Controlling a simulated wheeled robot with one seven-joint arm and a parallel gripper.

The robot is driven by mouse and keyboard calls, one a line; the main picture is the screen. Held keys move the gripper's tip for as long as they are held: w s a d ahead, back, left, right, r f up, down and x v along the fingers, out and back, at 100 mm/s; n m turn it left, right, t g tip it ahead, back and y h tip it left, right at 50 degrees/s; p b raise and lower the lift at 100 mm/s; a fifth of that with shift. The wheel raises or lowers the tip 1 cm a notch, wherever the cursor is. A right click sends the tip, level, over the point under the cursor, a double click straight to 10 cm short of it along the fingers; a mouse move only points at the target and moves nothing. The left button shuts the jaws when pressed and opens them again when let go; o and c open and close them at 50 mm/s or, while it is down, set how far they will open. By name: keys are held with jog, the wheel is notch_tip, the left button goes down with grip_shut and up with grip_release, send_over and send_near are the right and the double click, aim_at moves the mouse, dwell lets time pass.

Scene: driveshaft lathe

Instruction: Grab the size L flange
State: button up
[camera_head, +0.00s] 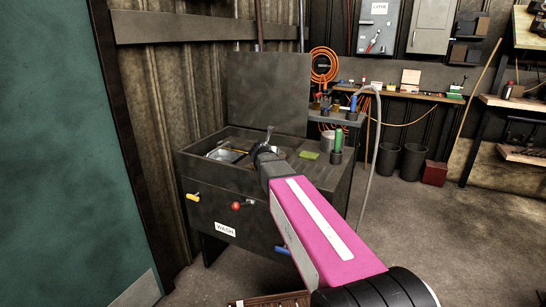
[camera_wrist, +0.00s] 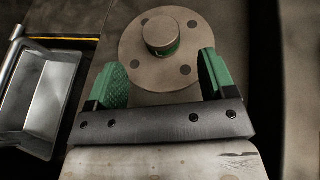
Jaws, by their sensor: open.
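A round tan flange (camera_wrist: 140,50) with several dark bolt holes and a raised central hub lies below my gripper in the wrist view. No size mark on it can be read. My gripper (camera_wrist: 162,80) is open, with its green-padded fingers apart on the left and right near the flange's lower part. I cannot tell whether the pads touch it. In the head view my gripper (camera_head: 268,140) is over the wash station's basin, and the flange cannot be made out there.
The dark wash station (camera_head: 255,190) has raised walls and an upright back lid (camera_head: 268,92). A metal tray (camera_wrist: 38,95) lies left of the flange. A green pad (camera_head: 309,155) and bottles (camera_head: 337,142) are on the right. Open floor lies to the right.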

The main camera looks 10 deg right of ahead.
jog(key=x, duration=0.5)
jog(key=shift+w+d+f, duration=0.15)
jog(key=shift+w+d, duration=0.05)
jog(key=shift+w, duration=0.15)
grip_shut()
